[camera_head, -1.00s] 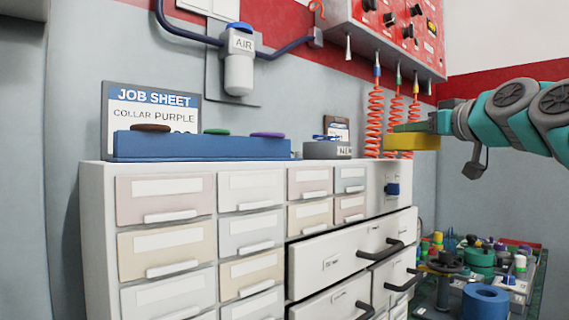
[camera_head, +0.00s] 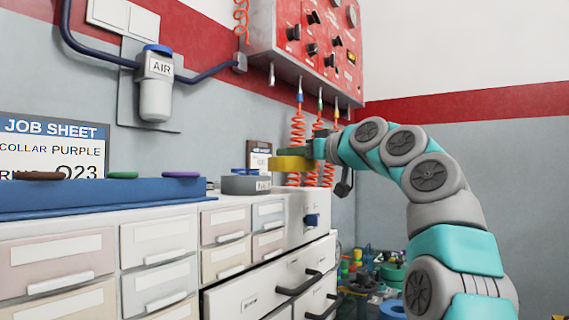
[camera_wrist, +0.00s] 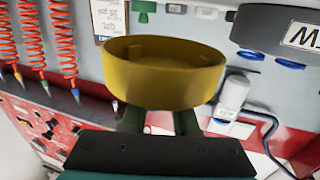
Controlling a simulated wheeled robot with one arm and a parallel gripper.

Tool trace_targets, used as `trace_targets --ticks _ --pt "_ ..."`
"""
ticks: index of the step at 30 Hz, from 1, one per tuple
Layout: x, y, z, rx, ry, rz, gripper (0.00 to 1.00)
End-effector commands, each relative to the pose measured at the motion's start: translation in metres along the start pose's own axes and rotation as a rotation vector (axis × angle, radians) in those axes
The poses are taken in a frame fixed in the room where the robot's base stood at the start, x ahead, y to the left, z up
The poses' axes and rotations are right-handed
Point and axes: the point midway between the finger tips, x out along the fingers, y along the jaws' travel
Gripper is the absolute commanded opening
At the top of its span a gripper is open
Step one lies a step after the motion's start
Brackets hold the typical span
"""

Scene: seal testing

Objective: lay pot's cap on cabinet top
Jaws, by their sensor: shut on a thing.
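My gripper (camera_head: 310,151) is shut on a yellow round cap (camera_head: 291,164), held above the right part of the white cabinet top (camera_head: 222,202). The cap looks level in the head view. In the wrist view the cap (camera_wrist: 165,80) shows as a shallow, hollow yellow disc between the green fingers and hides part of them. A grey round pot (camera_head: 245,186) with a white label stands on the cabinet top, just left of the cap and lower. In the wrist view a dark round body with a white label (camera_wrist: 300,36) is at the upper right.
A blue rack (camera_head: 110,194) with brown, green and purple discs fills the cabinet's left side. A small framed card (camera_head: 259,153) stands behind the pot. Red coiled hoses (camera_head: 298,135) hang from the red panel (camera_head: 315,45) behind the cap. Some drawers (camera_head: 268,280) stand open.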

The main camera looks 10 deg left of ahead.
Motion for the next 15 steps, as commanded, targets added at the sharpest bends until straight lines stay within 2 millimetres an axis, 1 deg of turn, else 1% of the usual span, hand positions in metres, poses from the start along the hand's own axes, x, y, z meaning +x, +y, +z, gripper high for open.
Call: trace_targets --ticks 1,6,9,12,15 --pt "0.008 0.005 -0.004 0.000 -0.002 0.002 0.00" --pt "0.035 0.021 -0.002 0.003 -0.002 0.002 0.00" --pt "0.048 0.028 0.000 0.002 -0.001 0.002 0.00" --pt "0.056 0.033 0.004 0.001 -0.002 0.002 0.00" --pt "0.058 0.034 0.007 0.001 0.000 0.001 0.00"
